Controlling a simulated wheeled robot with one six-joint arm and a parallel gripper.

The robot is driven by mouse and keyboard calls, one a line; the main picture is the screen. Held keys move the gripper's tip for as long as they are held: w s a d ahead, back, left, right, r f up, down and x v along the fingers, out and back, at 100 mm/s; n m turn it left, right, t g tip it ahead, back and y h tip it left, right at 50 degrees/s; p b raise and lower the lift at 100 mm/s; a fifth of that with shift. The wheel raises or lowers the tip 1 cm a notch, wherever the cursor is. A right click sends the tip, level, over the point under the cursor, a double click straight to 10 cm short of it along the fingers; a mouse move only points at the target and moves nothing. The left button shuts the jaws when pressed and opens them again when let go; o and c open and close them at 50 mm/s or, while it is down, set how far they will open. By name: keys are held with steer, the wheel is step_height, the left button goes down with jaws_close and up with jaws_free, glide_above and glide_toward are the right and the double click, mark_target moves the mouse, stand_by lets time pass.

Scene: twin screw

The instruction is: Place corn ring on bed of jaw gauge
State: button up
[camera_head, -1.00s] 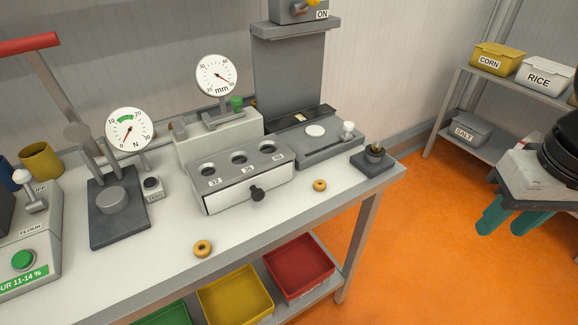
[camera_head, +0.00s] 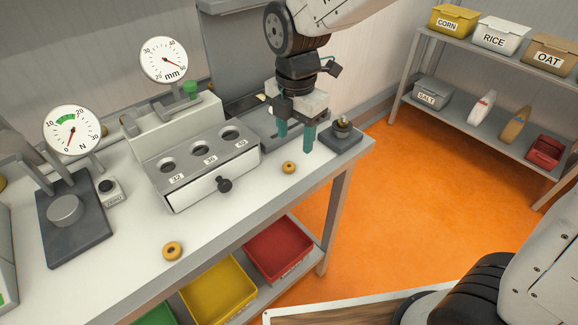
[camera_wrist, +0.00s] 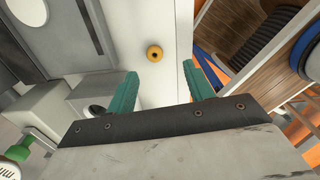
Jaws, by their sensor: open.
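Two small yellow-orange rings lie on the white table: one (camera_head: 173,251) near the front edge, the other (camera_head: 289,167) near the right end. I cannot tell by look which is the corn ring. My gripper (camera_head: 295,143) points down above the table's right end, open and empty, just behind the right ring. In the wrist view one ring (camera_wrist: 155,53) lies beyond the open teal fingertips (camera_wrist: 160,71), apart from them.
The drawer block (camera_head: 190,182) with three holes and a black knob stands mid-table. A dark block with a post (camera_head: 342,134) is right of my gripper. A force dial (camera_head: 72,130) stands at left.

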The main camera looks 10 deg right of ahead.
mark_target(289, 165)
steer(key=f, duration=0.5)
steer(key=a+f, duration=0.1)
steer(key=f, duration=0.2)
steer(key=shift+w+a+f, duration=0.1)
steer(key=shift+w, duration=0.2)
steer(key=c, duration=0.8)
